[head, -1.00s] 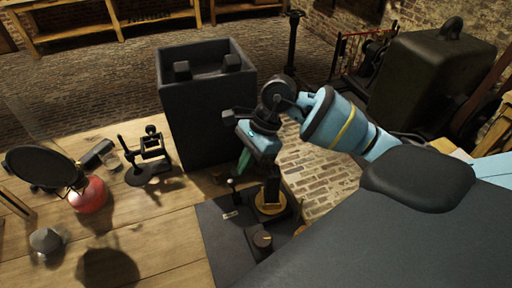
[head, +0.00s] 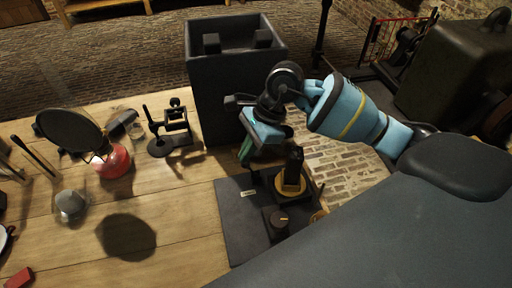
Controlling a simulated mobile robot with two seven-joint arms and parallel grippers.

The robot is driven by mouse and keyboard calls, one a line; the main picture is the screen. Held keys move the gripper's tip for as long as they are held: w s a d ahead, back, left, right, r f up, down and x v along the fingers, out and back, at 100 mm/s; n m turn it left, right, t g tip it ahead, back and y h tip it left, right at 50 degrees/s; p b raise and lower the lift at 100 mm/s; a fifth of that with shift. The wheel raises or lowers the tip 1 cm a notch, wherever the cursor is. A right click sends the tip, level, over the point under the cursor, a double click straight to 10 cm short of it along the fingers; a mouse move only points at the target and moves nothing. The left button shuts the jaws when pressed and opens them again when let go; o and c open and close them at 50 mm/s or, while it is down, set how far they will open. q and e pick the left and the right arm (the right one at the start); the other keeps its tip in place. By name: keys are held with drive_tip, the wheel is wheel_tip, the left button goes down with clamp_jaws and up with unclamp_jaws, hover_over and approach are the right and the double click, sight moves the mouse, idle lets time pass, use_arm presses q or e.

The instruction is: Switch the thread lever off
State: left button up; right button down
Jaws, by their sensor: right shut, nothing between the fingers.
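A dark control panel (head: 238,232) lies at the right edge of the wooden table. It bears a small pale label (head: 248,193), a black upright part on a gold round base (head: 290,182), and a black knob (head: 276,222) with a yellow mark. My right gripper (head: 247,152) is shut and empty, pointing down over the far part of the panel, just beyond the label. I cannot make out the thread lever clearly; the gripper seems to cover it. Whether the gripper touches it I cannot tell. My left gripper is not in view.
A tall dark open box (head: 222,88) stands right behind the gripper. A small black stand (head: 168,132), a red flask (head: 114,161) and a black disc (head: 72,135) are on the table (head: 175,225) to the left. Brick floor lies right of the panel.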

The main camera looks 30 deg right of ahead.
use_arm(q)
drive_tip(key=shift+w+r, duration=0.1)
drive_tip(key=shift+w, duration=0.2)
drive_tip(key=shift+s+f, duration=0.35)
use_arm(e)
drive_tip(key=shift+s+d+f, duration=0.15)
drive_tip(key=shift+d, duration=0.25)
drive_tip(key=shift+s+d+f, duration=0.1)
drive_tip(key=shift+s+d, duration=0.05)
drive_tip(key=shift+d, duration=0.2)
use_arm(q)
drive_tip(key=shift+b, duration=0.3)
use_arm(e)
drive_tip(key=v, duration=0.8)
drive_tip(key=shift+r, duration=0.3)
drive_tip(key=w+d+r+n+g+y+b, duration=0.1)
drive_tip(key=w+d+r+n+g+b, duration=0.2)
drive_tip(key=d, duration=0.4)
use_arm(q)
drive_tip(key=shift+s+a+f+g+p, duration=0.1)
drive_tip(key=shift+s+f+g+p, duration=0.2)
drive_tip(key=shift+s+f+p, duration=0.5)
use_arm(e)
drive_tip(key=s+a+f+n, duration=0.1)
drive_tip(key=s+a+f, duration=0.1)
drive_tip(key=a+f, duration=0.6)
wheel_tip(320, 180, down, 3)
drive_tip(key=shift+a+r+t, duration=0.1)
drive_tip(key=shift+a+t, duration=0.1)
drive_tip(key=shift+t, duration=0.2)
